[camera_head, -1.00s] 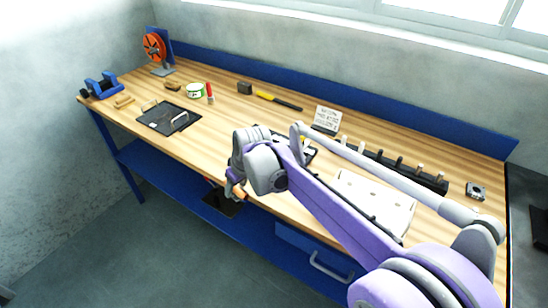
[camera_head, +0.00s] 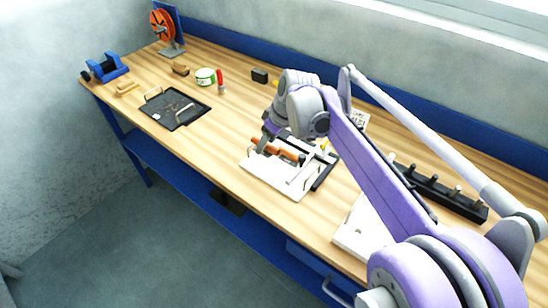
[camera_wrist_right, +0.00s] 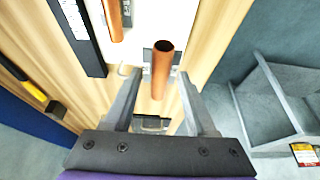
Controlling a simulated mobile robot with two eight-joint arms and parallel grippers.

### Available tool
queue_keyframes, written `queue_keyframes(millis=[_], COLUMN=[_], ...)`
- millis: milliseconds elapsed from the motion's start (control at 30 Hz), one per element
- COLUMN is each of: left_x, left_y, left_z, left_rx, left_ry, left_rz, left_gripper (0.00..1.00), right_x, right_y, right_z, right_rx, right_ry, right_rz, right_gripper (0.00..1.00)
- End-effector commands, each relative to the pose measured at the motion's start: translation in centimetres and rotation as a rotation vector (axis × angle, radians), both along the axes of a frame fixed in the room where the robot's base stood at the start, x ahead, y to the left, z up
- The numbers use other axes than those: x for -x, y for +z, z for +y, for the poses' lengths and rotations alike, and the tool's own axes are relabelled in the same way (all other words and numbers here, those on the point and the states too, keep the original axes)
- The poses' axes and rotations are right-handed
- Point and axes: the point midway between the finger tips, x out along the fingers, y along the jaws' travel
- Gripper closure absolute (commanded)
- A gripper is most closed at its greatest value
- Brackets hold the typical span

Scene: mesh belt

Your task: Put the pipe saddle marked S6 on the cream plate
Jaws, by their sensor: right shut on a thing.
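My right gripper (camera_head: 268,142) is over the left edge of a pale plate (camera_head: 262,178), which may be the cream plate. In the right wrist view its two fingers (camera_wrist_right: 160,85) stand on either side of a copper-coloured tube (camera_wrist_right: 162,68), and the gripper is shut on it. I cannot read a mark on this tube or tell if it is S6. Another copper-coloured piece (camera_wrist_right: 114,20) lies on the pale plate beyond, and the plate's surface also shows in the wrist view (camera_wrist_right: 145,22). My left gripper is out of view.
A black tray with handles (camera_head: 172,108) lies to the left. A black bar (camera_head: 325,176) lies along the pale plate. A second white panel (camera_head: 352,240) and a black rack with pegs (camera_head: 455,200) are at the right.

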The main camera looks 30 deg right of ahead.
Motion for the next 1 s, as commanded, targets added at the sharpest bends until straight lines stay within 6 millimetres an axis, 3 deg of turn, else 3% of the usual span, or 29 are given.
queue_keyframes(millis=[100, 500, 900, 933, 1000], left_x=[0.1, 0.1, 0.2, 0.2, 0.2], left_y=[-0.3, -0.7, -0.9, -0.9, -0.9], left_z=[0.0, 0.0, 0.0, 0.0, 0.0], left_rx=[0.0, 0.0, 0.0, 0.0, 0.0], left_ry=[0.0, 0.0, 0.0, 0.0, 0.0], left_rz=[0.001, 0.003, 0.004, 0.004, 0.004], left_gripper=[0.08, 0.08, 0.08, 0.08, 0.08], right_x=[0.0, 0.0, 0.0, 0.0, 0.0], right_y=[-2.3, -6.8, -7.4, -7.5, -7.4], right_z=[0.0, 0.0, 0.0, 0.0, 0.0], right_rx=[0.0, 0.0, 0.0, 0.0, 0.0], right_ry=[0.0, 0.0, 0.0, 0.0, 0.0], right_rz=[0.0, 0.0, 0.0, 0.0, 0.0], right_gripper=[1.0, 1.0, 1.0, 0.42, 0.29])
